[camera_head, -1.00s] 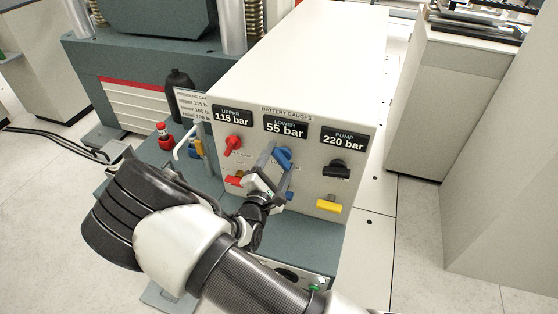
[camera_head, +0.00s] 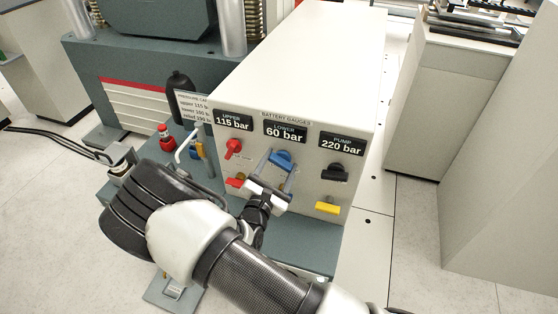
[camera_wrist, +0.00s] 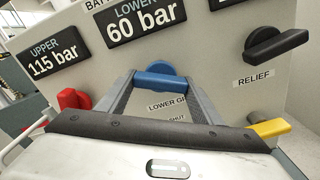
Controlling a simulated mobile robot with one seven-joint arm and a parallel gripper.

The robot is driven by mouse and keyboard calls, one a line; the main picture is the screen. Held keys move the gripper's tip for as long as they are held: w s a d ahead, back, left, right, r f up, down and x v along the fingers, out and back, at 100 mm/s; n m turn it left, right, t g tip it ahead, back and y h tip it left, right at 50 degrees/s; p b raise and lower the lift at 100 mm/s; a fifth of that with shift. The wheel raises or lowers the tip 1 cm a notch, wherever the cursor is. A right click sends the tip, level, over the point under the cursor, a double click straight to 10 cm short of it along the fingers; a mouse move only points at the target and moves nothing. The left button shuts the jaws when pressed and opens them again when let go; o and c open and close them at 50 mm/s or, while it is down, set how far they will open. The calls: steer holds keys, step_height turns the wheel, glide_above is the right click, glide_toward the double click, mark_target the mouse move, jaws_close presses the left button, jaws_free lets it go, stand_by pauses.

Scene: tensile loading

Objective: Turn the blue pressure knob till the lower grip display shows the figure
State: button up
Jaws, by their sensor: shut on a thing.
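The blue pressure knob (camera_head: 281,157) is on the front of the pale cabinet, under the lower grip display (camera_head: 284,131), which reads 60 bar. In the wrist view the same display (camera_wrist: 146,22) also reads 60 bar. My gripper (camera_head: 279,164) is shut on the blue knob, one finger on each side. The wrist view shows the knob (camera_wrist: 155,79) lying nearly level between the fingertips. A label under the knob is partly hidden by my gripper. A pressure card (camera_head: 193,106) at the cabinet's left has small print; its lower figure is hard to read.
The upper display (camera_head: 233,121) reads 115 bar, above a red knob (camera_head: 233,147). The pump display (camera_head: 342,145) reads 220 bar, above a black relief knob (camera_head: 335,172). A red handle (camera_head: 235,182) and a yellow handle (camera_head: 327,208) sit lower, on either side of my gripper.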

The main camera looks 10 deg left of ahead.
steer(key=n+p, duration=0.2)
steer(key=n, duration=0.4)
steer(key=shift+s+d, duration=0.1)
steer(key=n+p, duration=0.2)
steer(key=n, duration=0.4)
steer(key=shift+d+n, duration=0.15)
steer(key=shift+n, duration=0.15)
stand_by(0.3)
steer(key=o, duration=1.1)
steer(key=shift+c, duration=0.2)
steer(key=shift+s, duration=0.1)
steer(key=s+a, duration=0.2)
steer(key=s, duration=1.5)
steer(key=shift+a, duration=0.2)
